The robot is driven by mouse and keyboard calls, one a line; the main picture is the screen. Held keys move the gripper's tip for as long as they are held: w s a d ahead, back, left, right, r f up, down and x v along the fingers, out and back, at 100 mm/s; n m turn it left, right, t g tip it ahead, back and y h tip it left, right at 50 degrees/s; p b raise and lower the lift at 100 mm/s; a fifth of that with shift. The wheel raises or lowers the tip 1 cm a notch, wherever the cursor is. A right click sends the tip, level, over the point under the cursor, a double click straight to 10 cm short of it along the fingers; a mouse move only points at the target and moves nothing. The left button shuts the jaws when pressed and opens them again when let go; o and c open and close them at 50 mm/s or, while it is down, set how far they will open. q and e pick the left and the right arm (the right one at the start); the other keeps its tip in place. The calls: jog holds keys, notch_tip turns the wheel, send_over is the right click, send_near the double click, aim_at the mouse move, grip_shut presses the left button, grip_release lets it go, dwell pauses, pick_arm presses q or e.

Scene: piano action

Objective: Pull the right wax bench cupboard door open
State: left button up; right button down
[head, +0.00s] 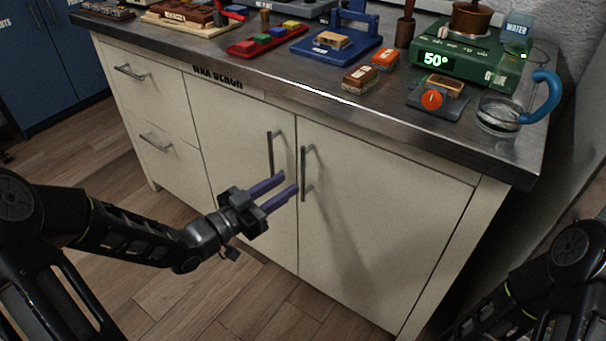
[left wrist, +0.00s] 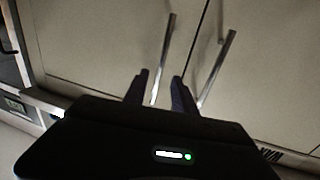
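The right cupboard door (head: 385,220) is cream and shut, with a vertical metal bar handle (head: 304,175) near its left edge. The left wrist view is upside down, so this door (left wrist: 95,45) is on the left there, with its handle (left wrist: 164,55). My left gripper (head: 290,182) has two purple fingers, open and empty, close to the handles' lower ends. In the left wrist view its fingers (left wrist: 160,82) appear on either side of the right door's handle; contact cannot be told. My right gripper is out of view; only its arm shows.
The left cupboard door (head: 235,150) is shut; its handle (head: 271,155) stands close beside the right one. Drawers (head: 145,105) are at left. Wooden floor in front is clear.

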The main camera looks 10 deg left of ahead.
aim_at(303, 194)
pick_arm(q)
jog(key=b+x, duration=0.1)
jog(key=x, duration=0.6)
jog(key=shift+b, duration=0.35)
jog(key=shift+c, duration=0.3)
grip_shut()
dwell(0.7)
